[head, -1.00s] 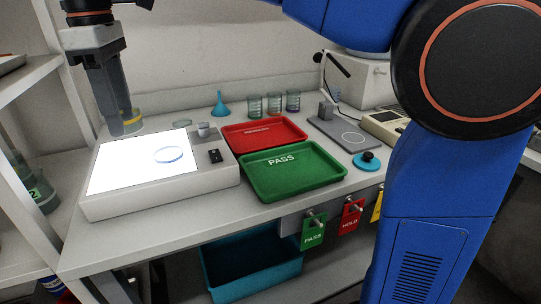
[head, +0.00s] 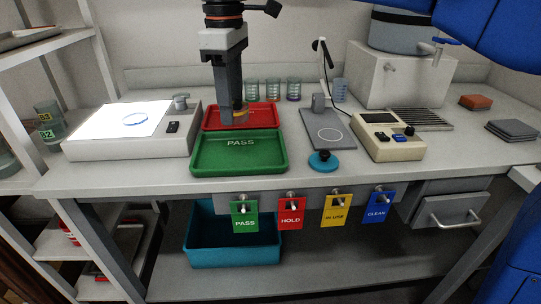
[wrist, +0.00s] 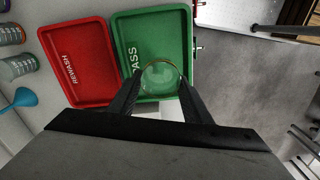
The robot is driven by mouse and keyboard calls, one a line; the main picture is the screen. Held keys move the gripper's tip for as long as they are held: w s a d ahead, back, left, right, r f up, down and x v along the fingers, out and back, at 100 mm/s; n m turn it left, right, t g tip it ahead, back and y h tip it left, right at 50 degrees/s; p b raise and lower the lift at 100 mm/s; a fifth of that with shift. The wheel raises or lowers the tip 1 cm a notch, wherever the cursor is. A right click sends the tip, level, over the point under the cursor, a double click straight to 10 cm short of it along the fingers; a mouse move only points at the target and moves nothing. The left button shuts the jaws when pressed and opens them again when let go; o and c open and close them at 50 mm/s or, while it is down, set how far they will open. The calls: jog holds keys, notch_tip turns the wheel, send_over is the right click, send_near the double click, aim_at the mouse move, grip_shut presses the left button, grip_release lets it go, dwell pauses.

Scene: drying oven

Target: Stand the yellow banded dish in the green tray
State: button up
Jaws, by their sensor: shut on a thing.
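My gripper (head: 234,121) is shut on the yellow banded dish (head: 241,115), a clear round dish with a yellow band. In the wrist view the dish (wrist: 161,77) sits between my two fingertips (wrist: 160,88), and the green tray shows through and around it. The green tray (head: 240,160), marked PASS, lies at the front of the bench and looks empty. In the wrist view the green tray (wrist: 165,32) is below the dish. In the head view the dish appears above the back edge of this tray, near the red tray. Its exact height is hard to tell.
The red REWASH tray (head: 266,114) lies directly behind the green one. A light box (head: 130,148) with a blue-ringed dish (head: 136,119) is at left. A grey stand with a plate (head: 326,134) and a blue round object (head: 323,161) are at right. Several beakers stand behind.

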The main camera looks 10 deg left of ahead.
send_over(238, 157)
notch_tip(238, 157, down, 5)
jog(key=shift+d+r, duration=0.1)
jog(key=shift+f, duration=2.55)
jog(key=shift+f, duration=0.15)
jog(key=o, duration=1)
jog(key=shift+o, duration=0.2)
notch_tip(238, 157, up, 12)
jog(key=shift+r, duration=0.15)
jog(key=shift+s, duration=0.15)
